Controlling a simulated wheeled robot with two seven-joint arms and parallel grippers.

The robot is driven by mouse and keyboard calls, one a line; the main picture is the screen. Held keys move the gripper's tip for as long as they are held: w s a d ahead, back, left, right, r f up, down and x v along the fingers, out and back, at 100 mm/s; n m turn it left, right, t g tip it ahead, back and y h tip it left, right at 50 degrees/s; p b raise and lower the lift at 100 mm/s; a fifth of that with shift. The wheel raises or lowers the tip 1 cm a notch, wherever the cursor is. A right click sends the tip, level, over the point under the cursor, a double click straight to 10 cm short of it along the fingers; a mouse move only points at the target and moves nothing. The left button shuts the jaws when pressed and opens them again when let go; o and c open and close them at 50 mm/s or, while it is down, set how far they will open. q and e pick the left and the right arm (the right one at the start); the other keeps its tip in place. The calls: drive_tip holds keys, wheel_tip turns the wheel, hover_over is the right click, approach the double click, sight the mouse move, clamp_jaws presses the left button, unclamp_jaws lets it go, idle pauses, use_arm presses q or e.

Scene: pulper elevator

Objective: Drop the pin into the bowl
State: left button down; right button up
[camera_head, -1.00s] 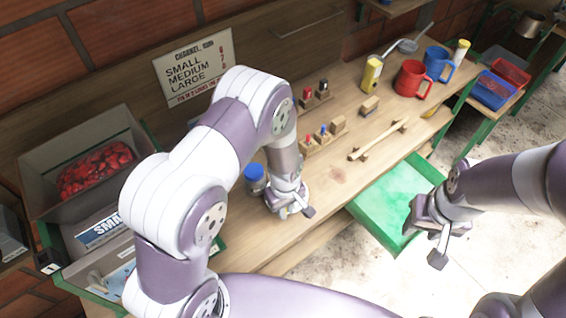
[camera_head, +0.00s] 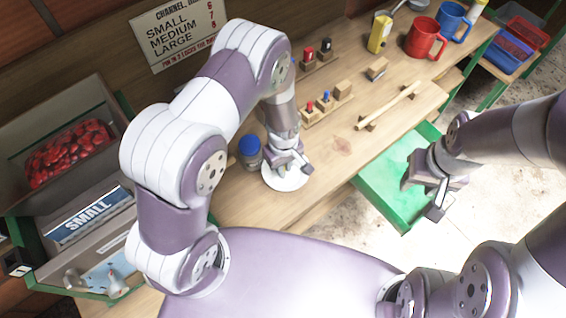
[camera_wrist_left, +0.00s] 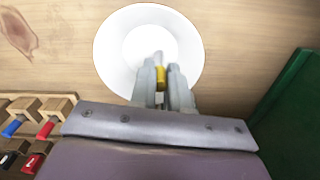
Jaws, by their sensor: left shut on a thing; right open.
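The white bowl (camera_head: 283,184) sits on the wooden bench near its front edge; it also shows in the left wrist view (camera_wrist_left: 111,47). My left gripper (camera_head: 290,166) is above the bowl, partly covering it in the head view. In the left wrist view my left gripper (camera_wrist_left: 160,82) is shut on a small pin (camera_wrist_left: 160,76) with a yellow part, held over the bowl's near part. The gap between pin and bowl cannot be judged. My right gripper (camera_head: 428,190) is open and empty, off the bench beside the green tray.
A blue-lidded jar (camera_head: 250,152) stands just left of the bowl. Wooden blocks with red and blue pegs (camera_head: 325,103) stand behind it. The green tray (camera_head: 385,200) lies right of the bench's front edge. Red and blue mugs (camera_head: 425,38) stand at the far right.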

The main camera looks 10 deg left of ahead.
use_arm(q)
drive_tip(key=c, duration=1)
unclamp_jaws()
drive_tip(key=shift+s+r, duration=0.2)
drive_tip(key=shift+s, duration=0.05)
use_arm(e)
drive_tip(key=shift+s+r, duration=0.15)
drive_tip(key=shift+s, duration=0.1)
use_arm(q)
drive_tip(key=shift+w, duration=0.15)
use_arm(e)
drive_tip(key=shift+w, duration=0.1)
use_arm(q)
wheel_tip(320, 180, up, 13)
drive_tip(key=shift+f+b, duration=0.2)
drive_tip(key=shift+b, duration=1.05)
use_arm(e)
wheel_tip(320, 180, down, 3)
drive_tip(key=shift+r, duration=0.2)
